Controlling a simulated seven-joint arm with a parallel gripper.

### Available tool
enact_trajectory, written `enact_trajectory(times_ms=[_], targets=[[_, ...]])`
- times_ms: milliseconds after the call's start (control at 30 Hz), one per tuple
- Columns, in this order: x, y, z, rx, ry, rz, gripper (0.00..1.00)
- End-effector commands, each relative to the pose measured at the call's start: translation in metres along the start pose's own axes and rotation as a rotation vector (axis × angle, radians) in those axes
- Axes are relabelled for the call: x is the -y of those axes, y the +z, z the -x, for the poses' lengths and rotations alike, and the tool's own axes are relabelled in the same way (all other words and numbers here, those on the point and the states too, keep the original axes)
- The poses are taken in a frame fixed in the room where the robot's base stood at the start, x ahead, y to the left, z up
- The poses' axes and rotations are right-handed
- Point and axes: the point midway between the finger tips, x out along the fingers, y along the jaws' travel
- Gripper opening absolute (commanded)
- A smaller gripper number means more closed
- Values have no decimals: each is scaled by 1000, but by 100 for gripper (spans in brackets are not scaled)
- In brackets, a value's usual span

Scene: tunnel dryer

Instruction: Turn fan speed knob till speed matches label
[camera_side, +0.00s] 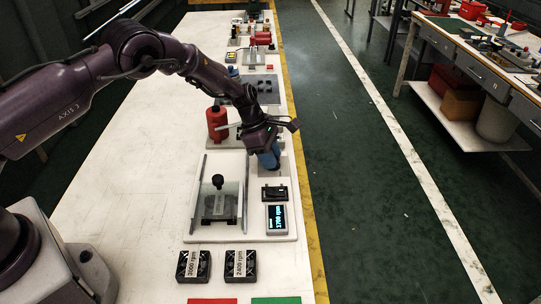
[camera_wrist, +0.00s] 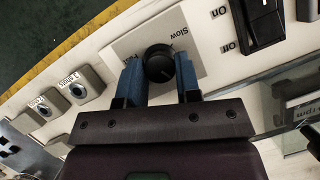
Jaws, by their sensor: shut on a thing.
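The fan speed knob (camera_wrist: 158,62) is black and round, on a grey plate marked "Slow" (camera_wrist: 180,37) in the wrist view. My gripper (camera_wrist: 160,72) is shut on the knob, one blue finger on each side. In the side view my gripper (camera_side: 268,160) points down over the far right of the white dryer base and hides the knob. A display (camera_side: 277,218) at the base's near right seems to read 1700 rpm. Two black fans stand in front, the left one (camera_side: 194,266) labelled perhaps 3000 rpm and the right one (camera_side: 240,264) perhaps 2400 rpm.
A black switch (camera_side: 274,193), also in the wrist view (camera_wrist: 262,22) with On and Off labels, sits close to the knob. The clear-walled tunnel (camera_side: 240,195) is left of it. Red (camera_side: 212,301) and green (camera_side: 276,300) pads lie in front.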

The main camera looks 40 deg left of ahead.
Motion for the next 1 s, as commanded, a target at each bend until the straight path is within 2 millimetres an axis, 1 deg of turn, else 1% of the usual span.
enact_trajectory(times_ms=[267,700,733,767,800,833,1000], targets=[[0,0,1,-2,-31,-70,8],[-1,0,1,-3,-35,-78,8],[-1,0,1,-3,-35,-78,36],[-1,0,1,-3,-35,-78,43],[-1,0,1,-3,-35,-78,52],[-1,0,1,-2,-34,-78,57],[-1,0,0,-2,-34,-78,57]])
